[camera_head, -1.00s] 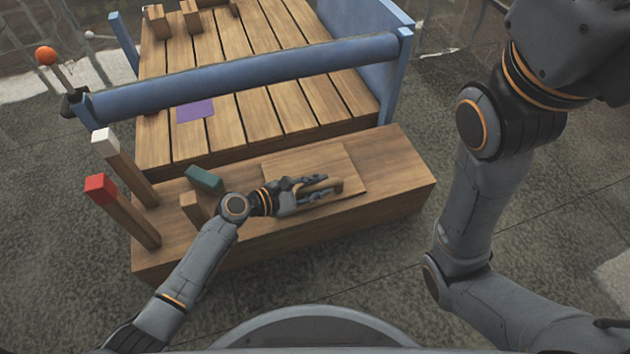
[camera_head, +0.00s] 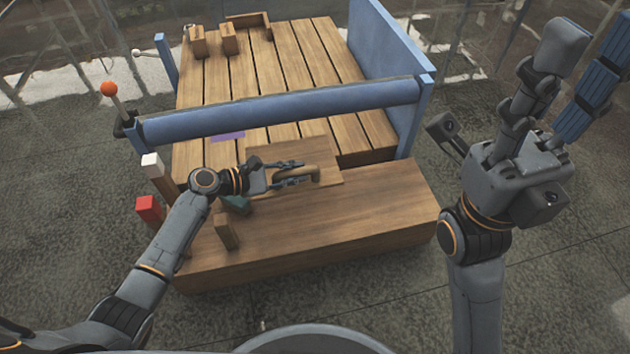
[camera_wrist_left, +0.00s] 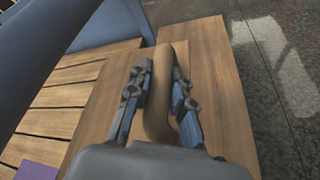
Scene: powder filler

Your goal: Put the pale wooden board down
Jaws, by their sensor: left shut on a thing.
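The pale wooden board (camera_head: 283,151) is a flat panel with a raised wooden handle (camera_head: 323,174). My left gripper (camera_head: 303,174) is shut on this handle. In the left wrist view the handle (camera_wrist_left: 163,88) stands between the two fingers. In the head view the board overlaps the slatted deck (camera_head: 195,158) and the back edge of the front bench (camera_head: 340,225). It looks raised, but its height is hard to tell. My right gripper (camera_head: 555,95) is at the right, raised beside the machine, its fingers spread and empty.
A blue roller bar (camera_head: 280,108) crosses the deck behind the board. A green block (camera_head: 237,204), a wooden post (camera_head: 226,232), a red-topped post (camera_head: 150,209) and a white-topped post (camera_head: 151,163) stand at the left. A purple patch (camera_head: 228,137) lies on the deck. The bench's right part is clear.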

